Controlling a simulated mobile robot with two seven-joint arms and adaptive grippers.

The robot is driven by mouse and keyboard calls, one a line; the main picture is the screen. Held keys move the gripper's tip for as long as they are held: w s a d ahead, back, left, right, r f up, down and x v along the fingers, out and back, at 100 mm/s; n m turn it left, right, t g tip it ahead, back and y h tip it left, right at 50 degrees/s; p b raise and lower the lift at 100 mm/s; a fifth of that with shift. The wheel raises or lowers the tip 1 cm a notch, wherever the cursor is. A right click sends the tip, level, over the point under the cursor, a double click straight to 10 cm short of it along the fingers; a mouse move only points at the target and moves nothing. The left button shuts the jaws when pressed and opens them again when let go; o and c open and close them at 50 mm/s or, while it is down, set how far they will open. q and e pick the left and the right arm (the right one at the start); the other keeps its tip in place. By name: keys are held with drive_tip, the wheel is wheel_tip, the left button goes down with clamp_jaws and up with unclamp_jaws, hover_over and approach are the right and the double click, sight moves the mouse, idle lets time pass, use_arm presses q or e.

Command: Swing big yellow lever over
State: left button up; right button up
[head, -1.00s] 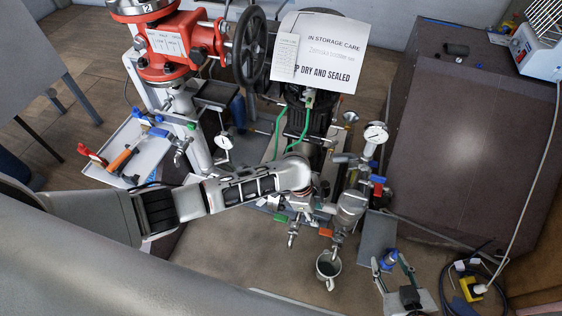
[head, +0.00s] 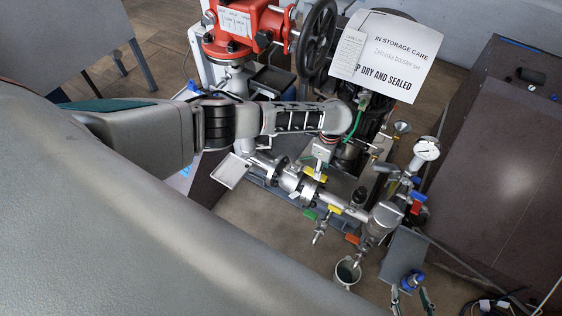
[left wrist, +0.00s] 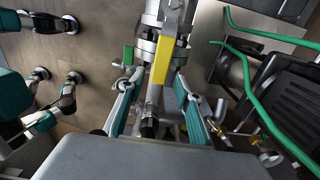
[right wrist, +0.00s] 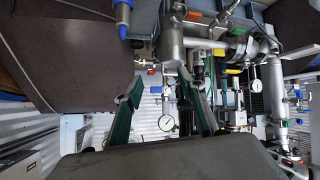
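The big yellow lever (left wrist: 162,60) is in the left wrist view, standing lengthwise over a metal pipe and flange. In the head view, a yellow part at the pipe's flange (head: 316,177) appears to be the same lever, partly covered by my left wrist. My left gripper (left wrist: 156,80) is open, its two teal-padded fingers on either side of the lever's lower end. I cannot tell whether they touch it.
A smaller yellow handle (head: 335,209), a green one (head: 310,214) and an orange one (head: 352,239) sit along the pipe. A mug (head: 347,272) stands below a spout. A gauge (head: 427,149) rises at the right. A black handwheel (head: 317,38) and green hoses (left wrist: 265,100) are close by.

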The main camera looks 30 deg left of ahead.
sight(308, 173)
use_arm(q)
wheel_tip(308, 173, down, 4)
drive_tip(key=shift+s+f+b, duration=0.1)
drive_tip(key=shift+f+b, duration=0.15)
drive_tip(key=shift+b, duration=0.85)
drive_tip(key=shift+r, duration=0.15)
drive_tip(key=c, duration=0.9)
drive_tip(key=shift+o, duration=0.2)
